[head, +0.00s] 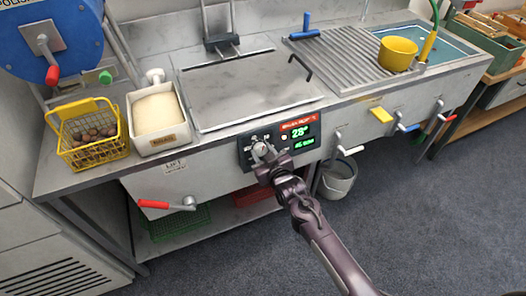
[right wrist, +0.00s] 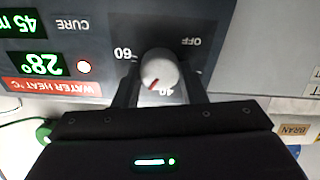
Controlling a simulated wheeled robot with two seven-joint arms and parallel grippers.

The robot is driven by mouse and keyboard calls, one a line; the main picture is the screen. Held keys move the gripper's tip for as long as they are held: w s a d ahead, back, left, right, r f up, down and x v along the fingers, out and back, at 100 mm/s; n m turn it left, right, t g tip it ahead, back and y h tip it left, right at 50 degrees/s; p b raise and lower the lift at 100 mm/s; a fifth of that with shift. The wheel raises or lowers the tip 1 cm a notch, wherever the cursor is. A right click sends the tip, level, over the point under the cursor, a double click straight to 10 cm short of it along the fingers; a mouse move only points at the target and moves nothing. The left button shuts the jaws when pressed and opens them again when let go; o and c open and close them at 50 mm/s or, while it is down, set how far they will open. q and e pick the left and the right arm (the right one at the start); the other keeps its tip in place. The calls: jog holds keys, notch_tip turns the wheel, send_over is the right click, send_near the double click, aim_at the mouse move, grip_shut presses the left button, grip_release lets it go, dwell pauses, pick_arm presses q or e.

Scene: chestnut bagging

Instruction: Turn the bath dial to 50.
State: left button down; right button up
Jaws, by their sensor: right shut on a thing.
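The bath dial (head: 258,148) is a pale round knob on the dark control panel (head: 303,143) at the front of the bench. In the right wrist view the picture is upside down. There the dial (right wrist: 159,67) sits between my fingers, its red mark at its lower left, between the printed 60 and 40. My right gripper (head: 263,157) is shut on the dial, one finger on each side, as the right wrist view (right wrist: 161,88) shows. The panel reads 28° under the WATER HEAT label. My left gripper is not in view.
A red-handled lever (head: 166,204) sticks out at the bench's lower left. A yellow basket of chestnuts (head: 90,135) and a white bin (head: 157,120) stand on the bench's left. A grey bucket (head: 338,180) hangs right of the panel. The floor in front is clear.

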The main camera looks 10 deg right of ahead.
jog(key=shift+m+p, duration=0.3)
jog(key=shift+m, duration=1.4)
jog(key=shift+f, duration=0.1)
jog(key=o, duration=1)
jog(key=shift+s, duration=0.1)
jog(key=v, duration=0.7)
jog(key=shift+s, duration=0.35)
